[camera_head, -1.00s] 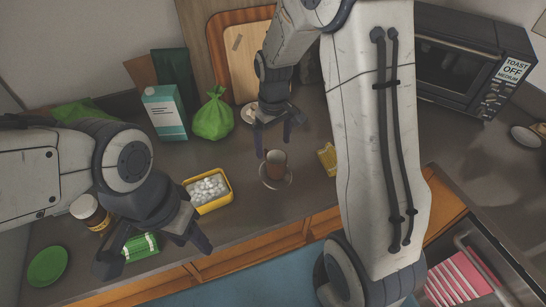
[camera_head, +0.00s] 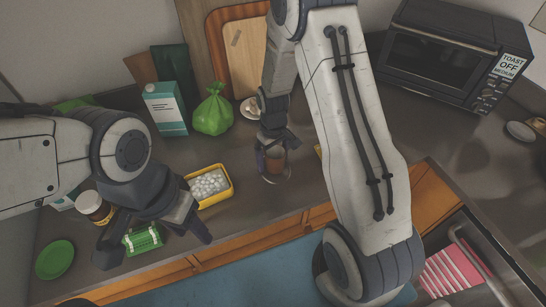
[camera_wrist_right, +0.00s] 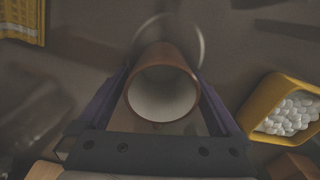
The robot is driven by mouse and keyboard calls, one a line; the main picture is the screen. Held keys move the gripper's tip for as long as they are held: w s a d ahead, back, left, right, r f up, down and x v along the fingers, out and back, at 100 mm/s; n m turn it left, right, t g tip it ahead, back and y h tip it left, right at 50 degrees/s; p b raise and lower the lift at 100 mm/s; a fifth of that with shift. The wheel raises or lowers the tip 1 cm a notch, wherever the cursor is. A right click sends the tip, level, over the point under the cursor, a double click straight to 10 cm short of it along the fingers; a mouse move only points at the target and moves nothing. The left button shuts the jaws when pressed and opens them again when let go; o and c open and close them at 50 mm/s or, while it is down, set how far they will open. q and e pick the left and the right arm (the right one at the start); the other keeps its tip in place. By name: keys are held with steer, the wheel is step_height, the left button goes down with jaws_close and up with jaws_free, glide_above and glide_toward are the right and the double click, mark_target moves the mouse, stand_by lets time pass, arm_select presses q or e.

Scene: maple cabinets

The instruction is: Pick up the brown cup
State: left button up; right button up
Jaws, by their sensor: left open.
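The brown cup (camera_head: 275,160) stands at the clear saucer (camera_head: 270,180) on the counter, partly hidden by my right gripper in the head view. In the right wrist view the cup (camera_wrist_right: 163,90) shows its round rim and pale, empty inside, with the saucer (camera_wrist_right: 190,35) behind it. My right gripper (camera_head: 276,153) is lowered around the cup, one finger on each side. Whether the fingers press on it or leave a small gap cannot be told. My left gripper (camera_head: 152,246) is open and empty, above the counter's front left over a green packet.
A yellow tray of white balls (camera_head: 229,190) stands left of the cup. A green bag (camera_head: 213,112), a carton (camera_head: 166,110) and a small dish (camera_head: 248,109) are behind. A jar (camera_head: 93,207) and green plate (camera_head: 55,259) are left; a toaster oven (camera_head: 440,60) is right.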

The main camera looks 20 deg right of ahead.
steer(key=c, duration=1.5)
steer(key=shift+r, duration=0.2)
